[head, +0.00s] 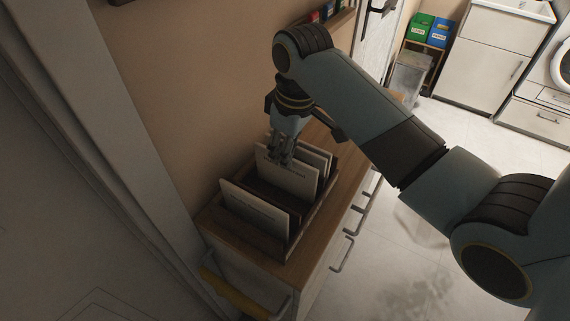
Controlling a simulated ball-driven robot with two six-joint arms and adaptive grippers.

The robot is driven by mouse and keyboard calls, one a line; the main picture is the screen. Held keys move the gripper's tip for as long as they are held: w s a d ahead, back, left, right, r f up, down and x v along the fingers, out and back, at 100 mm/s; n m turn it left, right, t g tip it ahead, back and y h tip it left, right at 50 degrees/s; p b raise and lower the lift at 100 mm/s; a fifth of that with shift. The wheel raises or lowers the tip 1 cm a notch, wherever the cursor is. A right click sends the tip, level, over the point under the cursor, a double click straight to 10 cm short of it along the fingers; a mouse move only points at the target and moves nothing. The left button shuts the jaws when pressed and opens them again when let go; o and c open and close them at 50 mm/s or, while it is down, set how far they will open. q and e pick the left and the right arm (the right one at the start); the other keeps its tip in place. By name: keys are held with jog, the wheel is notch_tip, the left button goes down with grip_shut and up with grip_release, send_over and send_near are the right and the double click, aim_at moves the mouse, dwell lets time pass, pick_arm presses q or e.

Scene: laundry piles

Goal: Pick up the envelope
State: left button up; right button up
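Several pale envelopes stand upright in a dark wooden sorter on top of a wooden cabinet. The front envelope (254,211) leans in the nearest slot of the sorter (296,237). A second envelope (287,179) stands farther back, with more pale edges (318,158) behind it. My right gripper (283,158) points down at the top edge of the second envelope, its fingers overlapping that edge in the picture. Whether the fingers are closed on it cannot be made out. My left gripper is not in view.
The cabinet (220,230) has bar handles on its right side and stands against the tan wall. A yellow item (235,296) hangs at its near end. A clear bin, green and blue boxes (418,28), a white cupboard and a washer stand at the back right. The floor on the right is mostly clear.

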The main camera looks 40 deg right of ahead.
jog(key=shift+f, duration=0.35)
jog(key=shift+w+f, duration=0.1)
grip_shut()
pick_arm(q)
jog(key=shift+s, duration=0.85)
pick_arm(e)
jog(key=shift+r, duration=0.2)
